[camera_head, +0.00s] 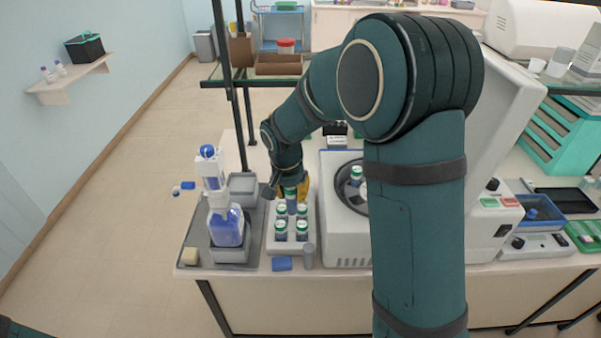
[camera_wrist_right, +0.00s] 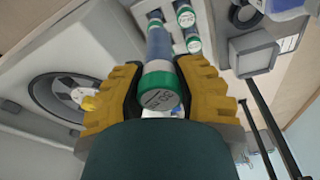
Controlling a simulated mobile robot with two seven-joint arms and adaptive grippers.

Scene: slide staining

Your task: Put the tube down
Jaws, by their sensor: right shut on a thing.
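My right gripper (camera_head: 289,186) is shut on a tube (camera_head: 291,199) with a green band and grey top, above the back part of a white rack (camera_head: 291,248). In the right wrist view the gripper (camera_wrist_right: 157,88) has a yellow finger on each side of the tube (camera_wrist_right: 159,86), and its body points away toward the rack. Several green-capped tubes (camera_head: 281,229) stand upright in the rack; some also show in the wrist view (camera_wrist_right: 186,16). Whether the held tube's lower end is in a rack hole cannot be told. My left gripper is not in view.
A white centrifuge (camera_head: 342,240) stands open right of the rack, with a green-capped tube (camera_head: 356,174) in its bowl. Left is a grey tray (camera_head: 197,238) with a blue-filled bottle (camera_head: 226,227). A blue block (camera_head: 282,264) and grey cylinder (camera_head: 309,255) sit at the front.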

